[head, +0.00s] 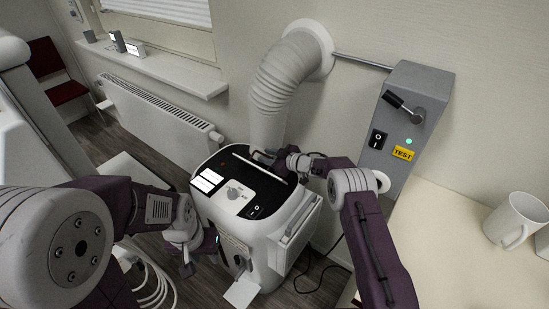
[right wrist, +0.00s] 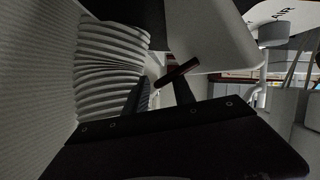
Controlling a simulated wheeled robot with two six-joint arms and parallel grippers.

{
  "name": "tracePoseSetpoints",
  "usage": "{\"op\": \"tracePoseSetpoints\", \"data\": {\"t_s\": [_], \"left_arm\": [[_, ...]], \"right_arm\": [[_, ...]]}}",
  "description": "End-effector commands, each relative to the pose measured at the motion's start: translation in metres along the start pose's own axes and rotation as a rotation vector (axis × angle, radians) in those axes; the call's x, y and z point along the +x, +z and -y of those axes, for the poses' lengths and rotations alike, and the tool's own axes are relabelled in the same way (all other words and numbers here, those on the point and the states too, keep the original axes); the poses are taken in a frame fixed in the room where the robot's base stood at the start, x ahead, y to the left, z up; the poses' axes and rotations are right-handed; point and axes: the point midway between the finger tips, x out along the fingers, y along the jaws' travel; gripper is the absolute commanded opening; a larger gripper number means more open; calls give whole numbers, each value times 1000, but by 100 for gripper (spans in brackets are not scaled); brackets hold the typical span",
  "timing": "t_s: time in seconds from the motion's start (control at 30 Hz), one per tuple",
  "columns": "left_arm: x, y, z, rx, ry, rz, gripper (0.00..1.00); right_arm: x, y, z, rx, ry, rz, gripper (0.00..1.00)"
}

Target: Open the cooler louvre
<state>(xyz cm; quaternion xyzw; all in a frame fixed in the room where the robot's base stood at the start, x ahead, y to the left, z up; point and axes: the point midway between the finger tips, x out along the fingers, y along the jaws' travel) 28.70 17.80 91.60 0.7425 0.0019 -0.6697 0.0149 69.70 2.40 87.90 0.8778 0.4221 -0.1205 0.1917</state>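The cooler (head: 215,215) is a white box with a black top, a dial and a small screen. A pale strip (head: 250,166), which looks like the louvre's edge, runs across the back of its top. My right gripper (head: 262,156) is at the back of that top, partly hidden by its own wrist. In the right wrist view its two fingers (right wrist: 160,94) stand apart. A dark reddish bar (right wrist: 178,72) lies at the fingertips; I cannot tell whether it touches them. My left gripper (head: 188,266) hangs low at the cooler's left side, its fingers unclear.
A ribbed white hose (head: 280,80) rises behind the cooler to the wall and is close to my right gripper (right wrist: 105,65). A grey switch box (head: 405,120) is on the wall. A counter with a mug (head: 515,218) is at right. A radiator (head: 155,115) is behind.

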Motion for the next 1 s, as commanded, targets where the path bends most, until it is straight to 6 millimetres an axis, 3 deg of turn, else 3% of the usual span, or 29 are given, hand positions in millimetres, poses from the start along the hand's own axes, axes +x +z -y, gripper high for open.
{"op": "tracePoseSetpoints", "data": {"t_s": [0.5,1.0], "left_arm": [[-4,0,0,0,0,0,36],[-4,0,0,0,0,0,36]], "right_arm": [[-72,0,0,1,2,0,31],[-77,0,1,0,1,0,31]]}}
